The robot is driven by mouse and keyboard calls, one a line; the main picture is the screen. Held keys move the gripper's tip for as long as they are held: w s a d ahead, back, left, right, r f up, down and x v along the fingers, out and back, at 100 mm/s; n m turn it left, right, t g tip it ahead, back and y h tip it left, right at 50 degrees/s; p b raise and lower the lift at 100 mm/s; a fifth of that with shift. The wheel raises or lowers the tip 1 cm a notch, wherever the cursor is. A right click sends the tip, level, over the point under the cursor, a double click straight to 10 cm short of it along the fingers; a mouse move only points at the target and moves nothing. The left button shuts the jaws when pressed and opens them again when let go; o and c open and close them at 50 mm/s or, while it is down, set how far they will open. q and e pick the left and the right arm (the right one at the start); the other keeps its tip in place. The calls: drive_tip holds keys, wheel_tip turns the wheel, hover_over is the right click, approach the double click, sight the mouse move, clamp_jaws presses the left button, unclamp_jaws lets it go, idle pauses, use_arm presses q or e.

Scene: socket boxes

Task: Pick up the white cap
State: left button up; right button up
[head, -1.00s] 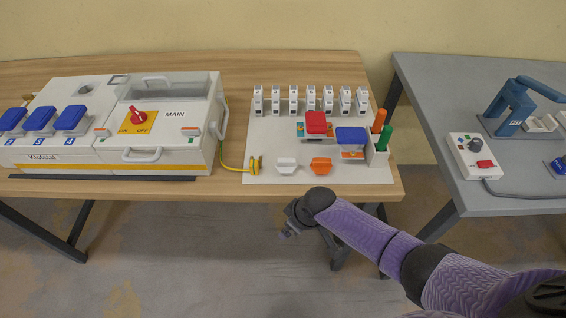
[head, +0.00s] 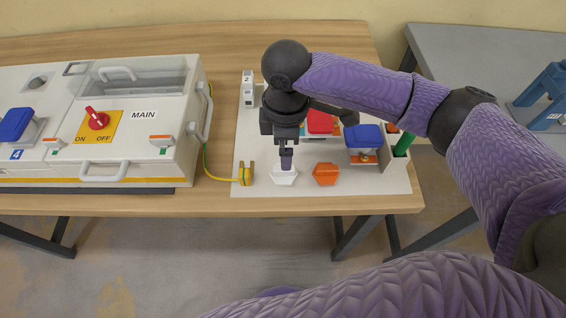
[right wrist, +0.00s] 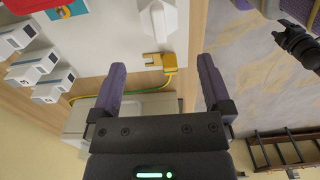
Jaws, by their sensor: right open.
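The white cap (head: 284,178) lies on the white board near its front edge, left of an orange cap (head: 326,174). My right gripper (head: 287,158) points down just above and behind the white cap in the head view. In the right wrist view my right gripper (right wrist: 161,66) is open, with nothing between its two purple fingers. There the white cap (right wrist: 158,19) lies beyond the fingertips, near the top edge. A dark part that looks like my left gripper (right wrist: 296,44) shows at the right edge of the wrist view, too small to read. The head view does not show it.
A yellow plug (head: 245,173) with a green-yellow cable lies just left of the white cap. The MAIN box (head: 140,120) fills the left side.

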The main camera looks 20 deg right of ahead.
sight(284, 173)
wheel_tip(284, 173, down, 10)
drive_tip(key=b, duration=0.4)
drive_tip(key=shift+r, duration=0.15)
drive_tip(key=shift+c, duration=1)
drive_tip(key=shift+w, duration=0.1)
drive_tip(key=c, duration=0.8)
use_arm(q)
drive_tip(key=shift+g, duration=0.3)
drive_tip(key=f, duration=0.1)
drive_tip(key=s+a+f, duration=0.1)
drive_tip(key=f, duration=0.2)
drive_tip(key=shift+s+a+f, duration=0.1)
drive_tip(key=shift+s+a, duration=0.2)
use_arm(e)
drive_tip(key=shift+r, duration=0.1)
